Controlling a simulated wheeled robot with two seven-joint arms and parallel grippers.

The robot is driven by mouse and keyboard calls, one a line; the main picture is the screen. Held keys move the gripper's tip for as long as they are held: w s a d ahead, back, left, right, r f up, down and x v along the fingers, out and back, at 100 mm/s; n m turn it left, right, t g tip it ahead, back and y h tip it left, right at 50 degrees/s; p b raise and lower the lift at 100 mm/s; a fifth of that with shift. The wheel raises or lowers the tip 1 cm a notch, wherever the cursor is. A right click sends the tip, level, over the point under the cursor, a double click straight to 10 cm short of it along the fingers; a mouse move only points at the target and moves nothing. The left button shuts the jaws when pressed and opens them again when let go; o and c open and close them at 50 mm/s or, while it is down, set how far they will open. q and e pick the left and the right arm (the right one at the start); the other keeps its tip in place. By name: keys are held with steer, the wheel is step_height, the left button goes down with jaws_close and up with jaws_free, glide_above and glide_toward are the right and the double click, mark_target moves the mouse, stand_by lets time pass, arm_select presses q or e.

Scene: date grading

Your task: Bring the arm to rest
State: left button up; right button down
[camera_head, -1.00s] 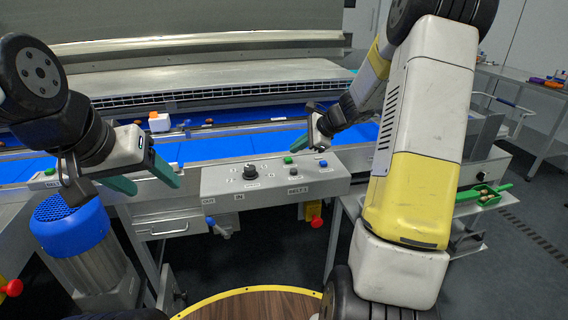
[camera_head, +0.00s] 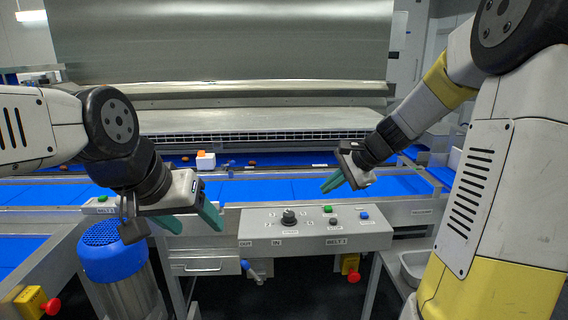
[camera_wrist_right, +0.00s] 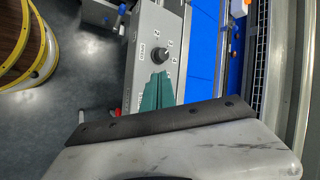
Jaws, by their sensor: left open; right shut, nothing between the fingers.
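My left gripper (camera_head: 194,219) is open and empty, its two green fingers spread in front of the belt, left of the control panel. My right gripper (camera_head: 328,187) is shut with nothing between its green fingers. It hangs above the near edge of the blue belt, behind the control panel in the head view. In the right wrist view, the right gripper's fingers (camera_wrist_right: 158,84) are together, in front of the control panel face.
The control panel (camera_head: 262,233) has a black knob and several buttons. The blue belt (camera_head: 278,190) runs behind it, with a white box (camera_head: 205,163) and several dates farther back. A blue-topped motor (camera_head: 112,256) stands at the lower left.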

steer(key=s+r+n+h, duration=0.1)
steer(key=s+r+n, duration=0.1)
steer(key=s+n, duration=0.4)
steer(key=s+r+n+h, duration=0.2)
steer(key=s+n, duration=0.4)
steer(key=s, duration=1.1)
steer(key=shift+s+a+r+n+t+h, duration=0.2)
steer(key=shift+s+r+n+t+h, duration=0.15)
steer(key=shift+r, duration=0.5)
